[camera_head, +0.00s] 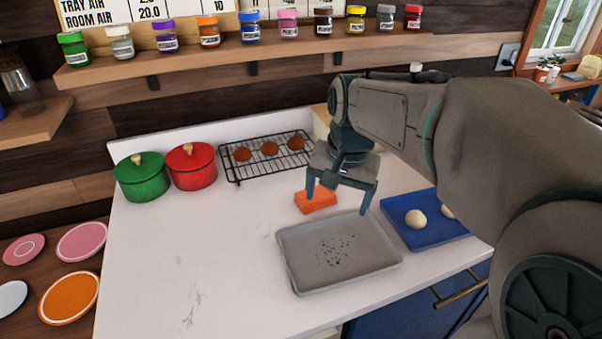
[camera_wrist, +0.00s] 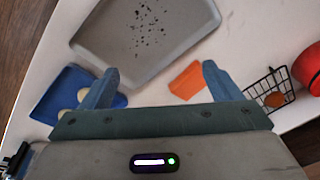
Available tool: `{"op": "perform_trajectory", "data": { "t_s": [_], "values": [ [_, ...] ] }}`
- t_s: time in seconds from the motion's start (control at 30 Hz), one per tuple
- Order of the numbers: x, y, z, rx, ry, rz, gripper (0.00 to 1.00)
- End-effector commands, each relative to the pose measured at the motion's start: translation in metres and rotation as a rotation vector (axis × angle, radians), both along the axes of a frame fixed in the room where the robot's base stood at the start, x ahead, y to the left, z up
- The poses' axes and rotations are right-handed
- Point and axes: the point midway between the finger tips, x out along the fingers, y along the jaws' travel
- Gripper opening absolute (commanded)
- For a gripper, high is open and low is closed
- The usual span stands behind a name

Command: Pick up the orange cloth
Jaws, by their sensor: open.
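The orange cloth (camera_head: 316,202) is a small folded block lying on the white counter, just behind the grey tray. It also shows in the wrist view (camera_wrist: 187,80), between my two fingers and nearer the right one. My gripper (camera_head: 339,202) is open and empty, pointing down above the counter.
The grey tray (camera_head: 300,279) holds dark crumbs. A blue board (camera_head: 440,236) with pale dough balls lies to the right. A black wire rack (camera_head: 235,171) with brown buns stands behind. Green (camera_head: 143,180) and red (camera_head: 193,168) pots stand back left. The counter's left side is clear.

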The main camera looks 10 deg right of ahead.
Motion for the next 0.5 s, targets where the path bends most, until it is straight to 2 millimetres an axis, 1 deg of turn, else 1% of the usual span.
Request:
{"op": "perform_trajectory", "data": {
  "t_s": [0.03, 0.17, 0.3, 0.4, 0.5],
  "values": [
    [0.019, 0.000, 0.000, 0.010, 0.019, -0.065, 0.85],
    [0.061, -0.002, 0.006, 0.032, 0.061, -0.247, 0.85],
    [0.105, -0.003, 0.008, 0.044, 0.101, -0.439, 0.85],
    [0.131, -0.002, 0.006, 0.045, 0.126, -0.561, 0.85],
    [0.151, -0.001, 0.004, 0.043, 0.141, -0.659, 0.85]
  ]
}}
